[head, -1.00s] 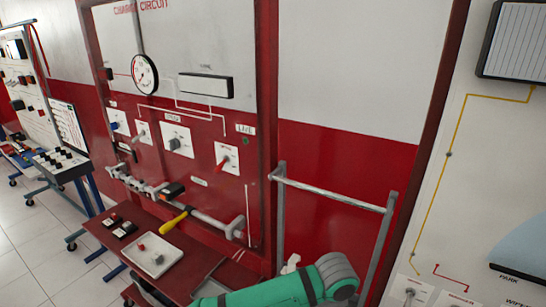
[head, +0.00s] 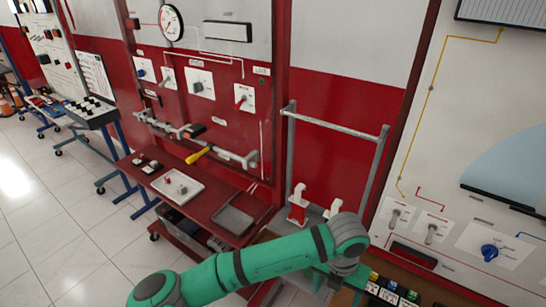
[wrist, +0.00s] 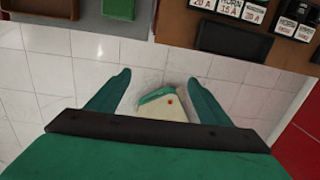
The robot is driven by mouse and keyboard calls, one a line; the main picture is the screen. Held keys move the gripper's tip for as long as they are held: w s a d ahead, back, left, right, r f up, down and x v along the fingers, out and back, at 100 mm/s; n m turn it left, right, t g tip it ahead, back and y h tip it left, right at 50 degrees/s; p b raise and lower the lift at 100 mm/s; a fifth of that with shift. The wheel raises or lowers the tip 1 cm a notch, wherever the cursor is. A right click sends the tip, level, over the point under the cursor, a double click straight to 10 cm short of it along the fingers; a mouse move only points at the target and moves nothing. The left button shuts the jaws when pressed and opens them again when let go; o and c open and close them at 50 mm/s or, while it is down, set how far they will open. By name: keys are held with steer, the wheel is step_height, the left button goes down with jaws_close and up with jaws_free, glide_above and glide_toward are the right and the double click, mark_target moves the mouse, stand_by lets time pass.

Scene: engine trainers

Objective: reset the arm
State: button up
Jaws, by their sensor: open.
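My green arm (head: 260,262) reaches across the bottom of the head view, bending down at its dark grey wrist joint near the metal frame. My gripper (wrist: 158,98) shows in the wrist view with its two green fingers spread apart. Nothing is held between them. The fingers hang over the tiled floor. In the head view the fingers cannot be made out clearly.
A red trainer bench (head: 170,200) with a white tray (head: 178,187) and grey tray (head: 233,219) stands left of my arm. A metal frame (head: 335,126) stands behind it. A wiper panel (head: 440,190) is at right. Brown board with fuse boxes (wrist: 225,40) is near the fingers.

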steer(key=s+d+r+n+t+h, duration=0.1)
steer(key=d+r+n+h, duration=0.25)
steer(key=d, duration=0.55)
steer(key=s+d+r+n+h, duration=0.15)
steer(key=d+h, duration=0.35)
steer(key=d, duration=0.5)
steer(key=w+d+r+n+t+h, duration=0.3)
steer(key=r+n+t+h, duration=0.4)
steer(key=n, duration=0.5)
steer(key=s+a+f+n+t+y, duration=0.35)
steer(key=a+f+n+y, duration=0.25)
steer(key=a+n, duration=0.45)
steer(key=s+a+f+n+t+y, duration=0.3)
steer(key=a+f+n+t+y, duration=0.3)
steer(key=a+n, duration=0.45)
steer(key=s+a+f+n+g+y, duration=0.1)
steer(key=s+a+f+n+y, duration=0.1)
steer(key=s+a, duration=0.7)
steer(key=s+a+f+n+g+y, duration=0.1)
steer(key=s+a+f+n+y, duration=0.1)
steer(key=s+a, duration=0.6)
steer(key=s, duration=0.5)
steer(key=shift+a, duration=0.4)
